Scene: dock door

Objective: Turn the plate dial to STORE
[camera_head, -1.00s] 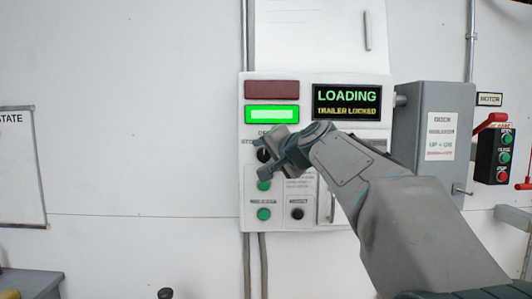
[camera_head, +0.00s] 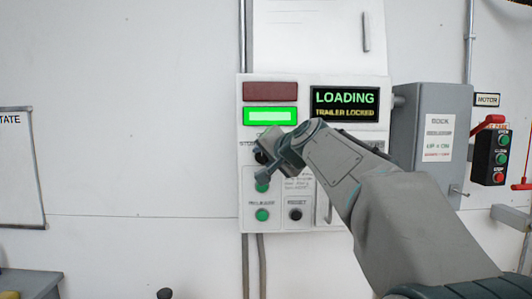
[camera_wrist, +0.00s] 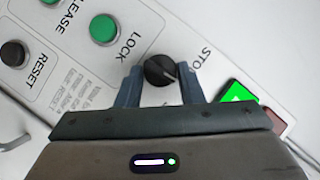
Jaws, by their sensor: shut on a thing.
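The plate dial is a round black knob (camera_wrist: 160,70) on the white control panel (camera_head: 318,218). In the wrist view it sits between the two fingers of my gripper (camera_wrist: 162,88), which is shut on it. A light pointer line on the knob points toward the right. A partly cut-off label starting "STO" (camera_wrist: 206,60) is to its right. In the head view my gripper (camera_head: 268,163) covers most of the dial and nearby lettering. The panel display (camera_head: 345,104) reads LOADING, TRAILER LOCKED.
Green LOCK (camera_wrist: 103,29) and RELEASE (camera_wrist: 50,2) buttons and a black RESET button (camera_wrist: 13,53) are close to the dial. A green lamp (camera_head: 270,116) is lit above it, below a dark red lamp (camera_head: 270,91). A grey box (camera_head: 432,125) stands right of the panel.

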